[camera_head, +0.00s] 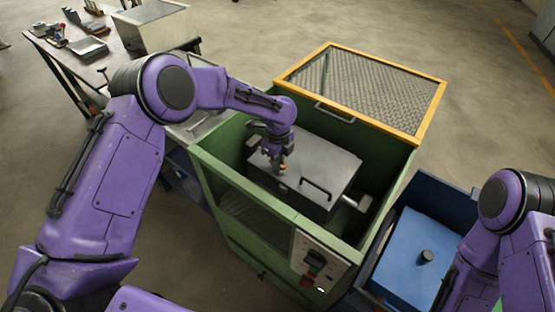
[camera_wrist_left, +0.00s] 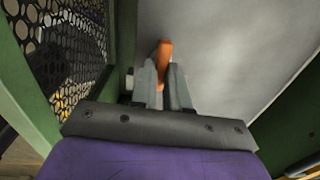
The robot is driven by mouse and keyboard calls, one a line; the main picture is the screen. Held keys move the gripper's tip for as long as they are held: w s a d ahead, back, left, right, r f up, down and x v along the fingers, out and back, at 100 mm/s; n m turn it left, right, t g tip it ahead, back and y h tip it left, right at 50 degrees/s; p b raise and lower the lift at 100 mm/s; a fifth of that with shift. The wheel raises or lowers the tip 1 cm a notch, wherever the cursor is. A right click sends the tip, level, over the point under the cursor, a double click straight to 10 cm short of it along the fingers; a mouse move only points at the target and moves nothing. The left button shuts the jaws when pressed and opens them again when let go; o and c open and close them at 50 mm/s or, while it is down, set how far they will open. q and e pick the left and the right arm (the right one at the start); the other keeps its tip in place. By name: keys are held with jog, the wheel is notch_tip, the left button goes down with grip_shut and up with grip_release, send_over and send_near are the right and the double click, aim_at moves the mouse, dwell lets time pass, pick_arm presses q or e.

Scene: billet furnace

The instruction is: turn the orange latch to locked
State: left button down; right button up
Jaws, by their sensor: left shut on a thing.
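The orange latch (camera_wrist_left: 165,58) shows in the left wrist view between the fingertips of my left gripper (camera_wrist_left: 163,82). The gripper is shut on it. In the head view the left gripper (camera_head: 277,166) reaches down into the green furnace housing, and only a small bit of the orange latch (camera_head: 282,166) shows at its tips. The latch is at the left part of a grey metal box (camera_head: 325,165) with a black handle (camera_head: 316,188). Whether the latch is turned to locked I cannot tell. My right gripper is out of view; only the right arm shows at the right edge.
The green housing (camera_head: 228,172) surrounds the grey box with walls close to my left gripper. Its yellow-framed mesh lid (camera_head: 365,90) stands open at the back. A control panel (camera_head: 318,262) is at the front. A blue bin (camera_head: 410,250) stands at the right.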

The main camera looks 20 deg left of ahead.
pick_arm(q)
jog(key=c, duration=1.1)
grip_release()
notch_tip(320, 180, up, 10)
jog(key=shift+r+b, duration=0.25)
jog(key=shift+b, duration=0.8)
